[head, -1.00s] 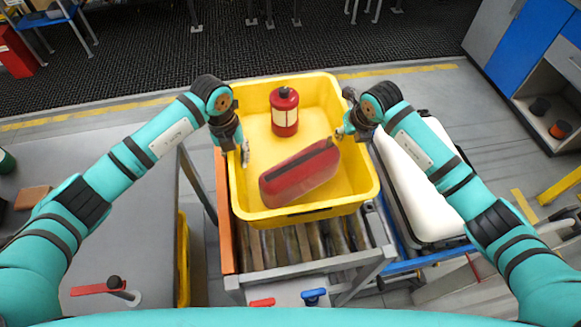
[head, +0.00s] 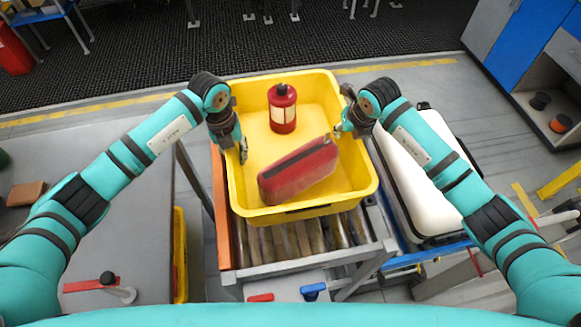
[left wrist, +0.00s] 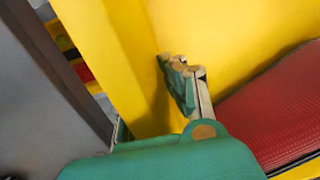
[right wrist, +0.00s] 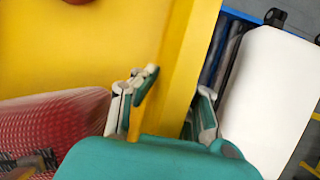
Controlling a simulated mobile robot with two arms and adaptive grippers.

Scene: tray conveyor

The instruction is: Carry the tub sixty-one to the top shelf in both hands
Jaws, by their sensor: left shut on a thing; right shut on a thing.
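The yellow tub (head: 300,211) is over the roller conveyor in the middle of the head view. It holds a red cylinder with a pale label (head: 283,108) and a red case (head: 298,172). No number on the tub is readable. My left gripper (head: 242,150) is shut on the tub's left wall, which also shows in the left wrist view (left wrist: 110,50). My right gripper (head: 340,130) is shut on the right wall; in the right wrist view (right wrist: 170,100) one finger is inside and one outside. I cannot tell whether the tub touches the rollers.
The roller conveyor (head: 300,240) has an orange side rail (head: 222,215). A white case (head: 425,180) lies to the right. A grey table (head: 110,225) stands to the left with a brown block (head: 27,193). A blue and grey cabinet (head: 535,50) is at far right.

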